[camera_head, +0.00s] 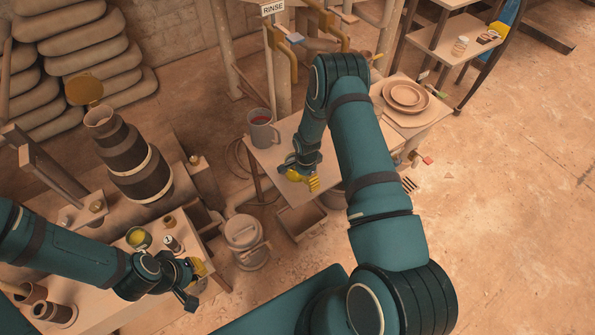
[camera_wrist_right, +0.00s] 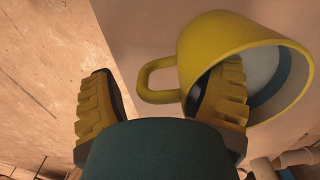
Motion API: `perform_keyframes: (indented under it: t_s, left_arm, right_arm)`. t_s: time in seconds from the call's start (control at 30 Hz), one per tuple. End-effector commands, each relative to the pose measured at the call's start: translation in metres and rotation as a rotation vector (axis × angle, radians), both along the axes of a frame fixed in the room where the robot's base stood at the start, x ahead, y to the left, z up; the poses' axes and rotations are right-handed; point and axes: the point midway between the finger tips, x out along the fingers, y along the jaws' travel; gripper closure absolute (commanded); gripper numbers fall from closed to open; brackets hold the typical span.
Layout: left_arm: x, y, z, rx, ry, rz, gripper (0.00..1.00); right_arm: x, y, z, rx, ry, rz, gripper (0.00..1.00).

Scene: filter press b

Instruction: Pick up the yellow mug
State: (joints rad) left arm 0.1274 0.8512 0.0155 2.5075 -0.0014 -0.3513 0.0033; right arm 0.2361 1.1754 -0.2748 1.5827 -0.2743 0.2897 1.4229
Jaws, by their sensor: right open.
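The yellow mug (camera_wrist_right: 212,38) shows large at the right of the right wrist view, its mouth turned toward the lower right and its pale inside partly visible. Its handle points left. My right gripper (camera_wrist_right: 165,78) is open, with the handle in view between its two ridged fingers. The right finger overlaps the mug near its rim; I cannot tell whether it is inside or in front of it. In the head view my right gripper (camera_head: 303,180) is low over the middle table, hiding most of the mug. My left gripper (camera_head: 192,279) is at the lower left, its jaw opening unclear.
Stacked plates (camera_head: 405,96) lie behind my right arm. A can with yellow-green contents (camera_head: 138,238) stands near my left arm.

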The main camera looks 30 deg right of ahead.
Motion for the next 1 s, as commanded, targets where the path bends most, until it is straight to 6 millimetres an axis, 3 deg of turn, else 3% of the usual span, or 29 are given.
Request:
perform_keyframes:
  t_s: [0.07, 0.1, 0.3, 0.67, 1.0]
  left_arm:
    - [0.000, 0.000, 0.000, 0.000, 0.000, 0.000, 1.00]
    - [0.000, 0.000, 0.000, 0.000, 0.000, 0.000, 1.00]
    - [0.000, 0.000, 0.000, 0.000, 0.000, 0.000, 1.00]
    - [0.000, 0.000, 0.002, 0.000, 0.000, 0.000, 1.00]
    - [-0.002, 0.000, 0.014, -0.001, 0.006, -0.001, 1.00]
  right_arm:
    - [0.000, 0.000, 0.001, 0.000, 0.000, 0.000, 0.21]
    - [0.000, 0.000, 0.001, 0.000, 0.000, 0.000, 0.28]
    - [0.000, 0.000, 0.001, 0.000, 0.000, 0.000, 0.98]
    - [0.000, 0.000, 0.007, 0.000, -0.001, 0.000, 1.00]
    - [0.001, 0.000, 0.067, -0.001, -0.003, 0.002, 1.00]
